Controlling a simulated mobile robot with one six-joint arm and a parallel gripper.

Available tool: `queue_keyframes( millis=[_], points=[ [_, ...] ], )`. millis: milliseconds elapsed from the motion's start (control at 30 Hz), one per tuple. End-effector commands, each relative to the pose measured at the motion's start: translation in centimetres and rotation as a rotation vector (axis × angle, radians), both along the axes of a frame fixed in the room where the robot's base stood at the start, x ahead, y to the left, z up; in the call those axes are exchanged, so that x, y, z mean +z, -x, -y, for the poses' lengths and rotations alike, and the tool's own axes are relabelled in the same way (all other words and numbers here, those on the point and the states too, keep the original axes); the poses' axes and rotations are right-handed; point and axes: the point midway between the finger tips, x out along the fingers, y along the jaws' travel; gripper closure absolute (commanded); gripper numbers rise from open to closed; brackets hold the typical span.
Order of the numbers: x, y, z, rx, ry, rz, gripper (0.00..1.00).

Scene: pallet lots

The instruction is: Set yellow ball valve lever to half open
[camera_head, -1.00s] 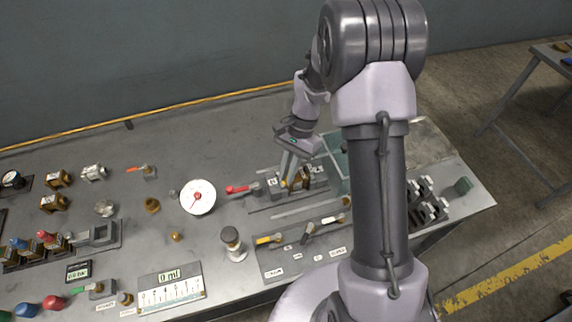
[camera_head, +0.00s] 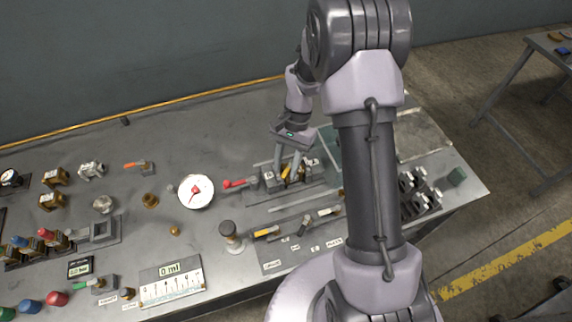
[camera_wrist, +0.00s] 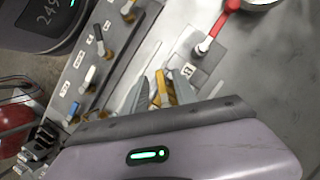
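The yellow ball valve lever (camera_head: 287,172) stands on a brass valve in the valve row, right of the red-levered valve. It also shows in the wrist view (camera_wrist: 163,88). My gripper (camera_head: 288,170) reaches down over this valve with its fingers apart, one on each side of the yellow lever; the fingers also show in the wrist view (camera_wrist: 161,92). I cannot tell whether either finger touches the lever. The fingers and wrist housing hide part of the valve and its base.
A front panel holds another yellow handle (camera_head: 266,232), a black one and a white one (camera_head: 329,211). A green bin (camera_head: 329,140) stands right of my gripper.

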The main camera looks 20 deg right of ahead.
Motion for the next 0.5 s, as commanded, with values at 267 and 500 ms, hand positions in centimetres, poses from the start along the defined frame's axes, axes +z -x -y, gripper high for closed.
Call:
queue_keyframes(
  millis=[267,500],
  points=[
    [0.1,0.0,0.0,-0.001,0.0,-0.001,0.66],
    [4.3,-1.2,1.2,-0.002,0.0,0.002,0.66]
  ],
)
